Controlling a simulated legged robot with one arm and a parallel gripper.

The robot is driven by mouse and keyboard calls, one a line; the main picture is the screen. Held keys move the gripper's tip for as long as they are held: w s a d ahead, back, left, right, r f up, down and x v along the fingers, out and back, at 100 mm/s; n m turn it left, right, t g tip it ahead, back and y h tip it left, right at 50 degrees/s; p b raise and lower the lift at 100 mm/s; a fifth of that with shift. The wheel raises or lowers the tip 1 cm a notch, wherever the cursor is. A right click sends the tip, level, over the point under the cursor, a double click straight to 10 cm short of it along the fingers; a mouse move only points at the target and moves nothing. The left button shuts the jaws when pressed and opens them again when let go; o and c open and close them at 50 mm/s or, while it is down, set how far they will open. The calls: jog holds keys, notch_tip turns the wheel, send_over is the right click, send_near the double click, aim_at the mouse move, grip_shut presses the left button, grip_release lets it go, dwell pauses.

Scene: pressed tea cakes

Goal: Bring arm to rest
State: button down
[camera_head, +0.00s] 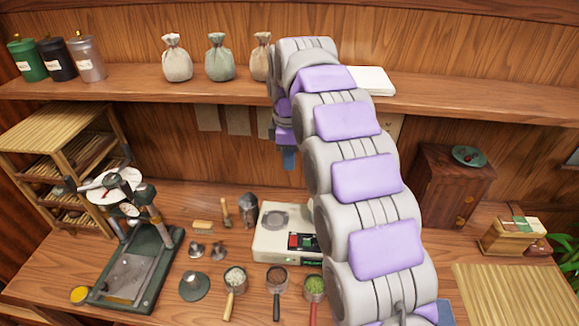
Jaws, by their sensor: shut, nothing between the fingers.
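My arm, in grey and purple segments, rises from the bottom right and reaches up to the shelf's height. It bends over at the top, and its end hangs down on the left side. My gripper (289,159) shows there as a small blue tip pointing down, in front of the back wall and above the bench. It is shut with nothing in it. The arm hides part of the shelf, the wall and the bench behind it.
A press (135,250), a scale (283,238) and several scoops, such as the green-filled one (314,287), stand on the bench. The shelf (130,86) carries canisters and cloth bags (219,60). A wooden cabinet (449,187) and a bamboo mat (515,295) are at right.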

jog(key=s+d+r+m, duration=0.1)
jog(key=s+d+m, duration=0.4)
jog(key=s, duration=0.4)
jog(key=s+d+r+m, duration=0.1)
jog(key=s+d+m, duration=0.2)
jog(key=s+d, duration=0.5)
jog(key=s+d+f+m, duration=0.1)
jog(key=s+f+m, duration=0.2)
jog(key=s, duration=0.5)
jog(key=s+d+f+m+g, duration=0.1)
jog(key=s+d+f+m, duration=0.1)
jog(key=s, duration=0.6)
jog(key=s+d+f+m, duration=0.2)
jog(key=s+f+m, duration=0.2)
jog(key=s, duration=0.5)
jog(key=shift+d+m+g+b, duration=0.15)
jog(key=shift+m+g+b, duration=0.15)
jog(key=shift+b, duration=0.05)
